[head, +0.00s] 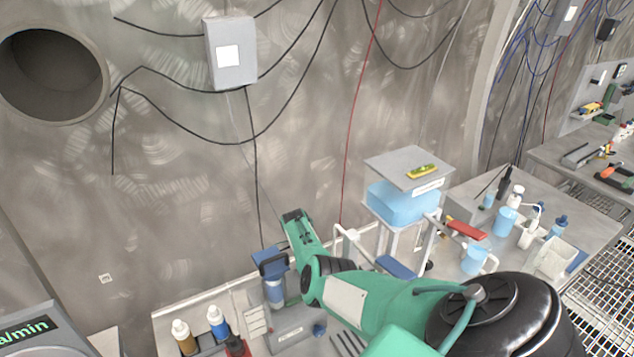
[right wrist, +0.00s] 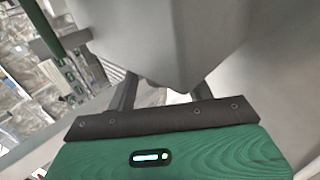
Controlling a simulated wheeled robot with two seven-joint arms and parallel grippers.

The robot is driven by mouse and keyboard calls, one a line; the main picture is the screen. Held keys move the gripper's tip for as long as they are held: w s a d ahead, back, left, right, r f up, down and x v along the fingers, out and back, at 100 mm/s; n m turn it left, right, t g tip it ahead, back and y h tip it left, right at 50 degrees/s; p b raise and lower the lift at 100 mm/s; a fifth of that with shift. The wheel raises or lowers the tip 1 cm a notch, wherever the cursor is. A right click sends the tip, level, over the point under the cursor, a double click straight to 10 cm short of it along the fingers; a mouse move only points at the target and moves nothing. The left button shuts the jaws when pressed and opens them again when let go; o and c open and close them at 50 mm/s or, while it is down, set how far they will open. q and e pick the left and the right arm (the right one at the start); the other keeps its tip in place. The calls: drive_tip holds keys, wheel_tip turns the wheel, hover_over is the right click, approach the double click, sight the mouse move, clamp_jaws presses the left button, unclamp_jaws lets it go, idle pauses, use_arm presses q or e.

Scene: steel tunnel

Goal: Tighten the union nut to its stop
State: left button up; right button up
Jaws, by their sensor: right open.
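I cannot make out the union nut in either view. My right arm reaches in from the lower right in the head view, and its green end (head: 300,230) is over the bench beside a white pipe frame (head: 345,240); the fingers cannot be told there. In the right wrist view my right gripper (right wrist: 165,92) is open, its two dark fingers apart. A large smooth grey body (right wrist: 175,40) fills the view in front of the fingers and hides their tips. I cannot tell whether they touch it. My left gripper is not in view.
A raised tank of blue liquid (head: 400,205) stands behind the arm, with a red lever (head: 467,230) to its right. A side table (head: 560,215) holds beakers. Cables hang on the wall.

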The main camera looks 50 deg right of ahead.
drive_tip(key=b+v, duration=0.2)
drive_tip(key=v, duration=0.5)
drive_tip(key=shift+w, duration=0.2)
drive_tip(key=shift+d+r, duration=0.1)
drive_tip(key=shift+r, duration=0.1)
